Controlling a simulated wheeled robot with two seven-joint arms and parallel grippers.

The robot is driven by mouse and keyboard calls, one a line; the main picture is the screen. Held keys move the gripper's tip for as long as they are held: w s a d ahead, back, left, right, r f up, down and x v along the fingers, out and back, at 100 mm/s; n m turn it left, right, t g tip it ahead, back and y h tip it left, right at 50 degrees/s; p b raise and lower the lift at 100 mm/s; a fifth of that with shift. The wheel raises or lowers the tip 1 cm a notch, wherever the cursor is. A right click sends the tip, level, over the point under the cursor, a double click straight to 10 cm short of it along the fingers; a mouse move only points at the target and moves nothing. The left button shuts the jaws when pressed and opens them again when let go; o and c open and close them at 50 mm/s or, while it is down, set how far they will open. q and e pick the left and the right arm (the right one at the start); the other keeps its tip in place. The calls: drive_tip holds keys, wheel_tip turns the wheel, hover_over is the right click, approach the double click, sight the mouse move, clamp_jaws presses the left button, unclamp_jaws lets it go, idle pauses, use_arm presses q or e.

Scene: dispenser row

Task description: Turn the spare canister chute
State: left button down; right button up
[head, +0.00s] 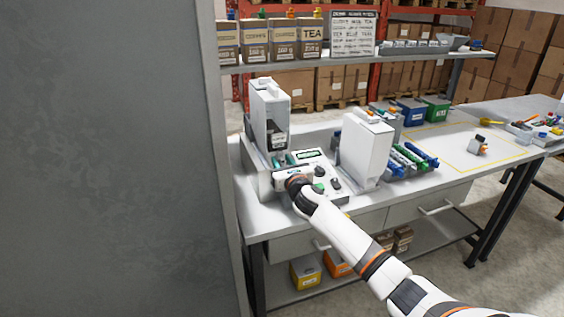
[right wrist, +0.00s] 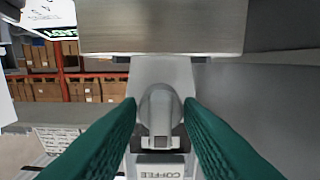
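A tall white canister (head: 268,112) with a dark window stands on the dispenser at the left of the table. A second tall white canister (head: 366,150) stands to its right, beyond the control panel. My right gripper (head: 284,160) is at the front of the left canister, low down. In the right wrist view, its green fingers (right wrist: 160,108) stand on both sides of a rounded grey chute (right wrist: 160,125) on a white canister front marked COFFEE. Narrow gaps seem to show beside the chute, so the fingers look open around it. My left gripper is not in view.
A control panel (head: 318,172) with knobs lies right of my gripper. Blue and green tools (head: 412,160), a blue bin (head: 411,111) and a green bin (head: 435,108) are further right. A shelf (head: 350,60) crosses behind. A grey wall (head: 105,160) fills the left.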

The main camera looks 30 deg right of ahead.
drive_tip(key=shift+w, duration=0.15)
drive_tip(key=c, duration=0.6)
drive_tip(key=shift+c, duration=0.2)
